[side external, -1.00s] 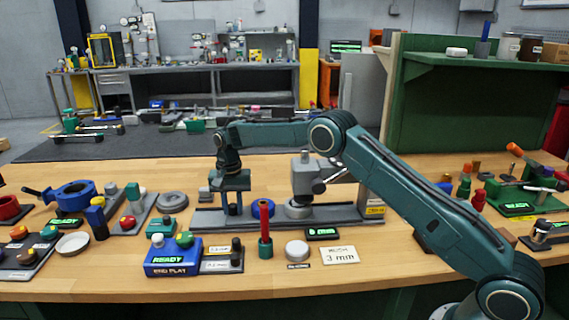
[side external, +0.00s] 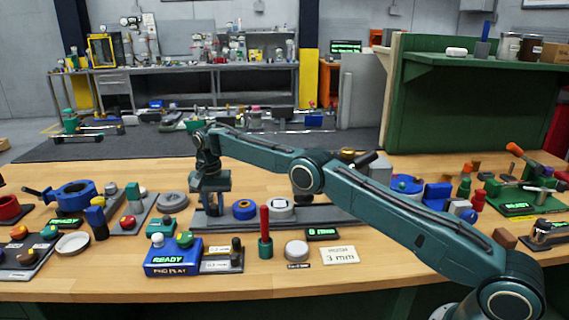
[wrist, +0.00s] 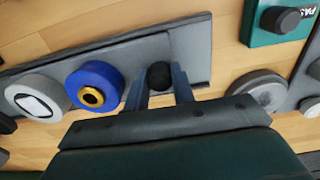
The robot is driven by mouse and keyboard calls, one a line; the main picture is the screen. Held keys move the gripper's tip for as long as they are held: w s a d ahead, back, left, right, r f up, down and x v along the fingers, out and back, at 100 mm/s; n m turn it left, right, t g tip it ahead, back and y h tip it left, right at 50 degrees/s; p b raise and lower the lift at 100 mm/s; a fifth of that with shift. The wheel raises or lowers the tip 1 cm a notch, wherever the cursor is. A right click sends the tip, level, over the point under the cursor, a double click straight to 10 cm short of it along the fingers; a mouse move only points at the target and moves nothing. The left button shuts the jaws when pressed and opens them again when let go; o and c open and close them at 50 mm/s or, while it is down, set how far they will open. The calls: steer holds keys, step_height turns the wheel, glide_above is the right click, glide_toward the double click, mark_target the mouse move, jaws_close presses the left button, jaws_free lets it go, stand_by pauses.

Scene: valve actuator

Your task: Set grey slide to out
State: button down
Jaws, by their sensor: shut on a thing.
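My gripper (wrist: 158,90) points down with its two fingers on either side of a small black knob (wrist: 158,74), shut on it. The knob stands at one end of a long grey plate (wrist: 192,50); I cannot tell clearly where the grey slide ends and its base begins. In the side view my gripper (side external: 209,205) is over the left end of the grey base (side external: 262,217), and it hides the knob. A blue ring with a brass centre (wrist: 95,84) and a grey round piece with a white top (wrist: 35,98) lie along the plate, apart from the fingers.
A grey disc (side external: 172,200) lies left of the base. In front stand a red-handled tool (side external: 265,225), a round grey button (side external: 296,250), a display (side external: 322,234) and a blue READY box (side external: 172,256). My arm hides much of the base's right part.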

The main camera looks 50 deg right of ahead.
mark_target(239, 205)
steer(key=shift+w+d+r, duration=0.1)
steer(key=shift+w, duration=0.05)
steer(key=c, duration=1.2)
jaws_free()
steer(key=shift+o, duration=0.2)
steer(key=shift+s+d, duration=0.1)
steer(key=shift+s, duration=0.15)
steer(key=shift+s+d, duration=2.25)
steer(key=shift+s, duration=0.1)
step_height(239, 205, up, 14)
steer(key=s+r+n+t, duration=0.1)
steer(key=s+r+n, duration=0.2)
steer(key=s+r, duration=0.8)
steer(key=shift+s+a+r+t, duration=0.2)
steer(key=shift+s+r+t, duration=0.1)
steer(key=shift+s+t, duration=0.15)
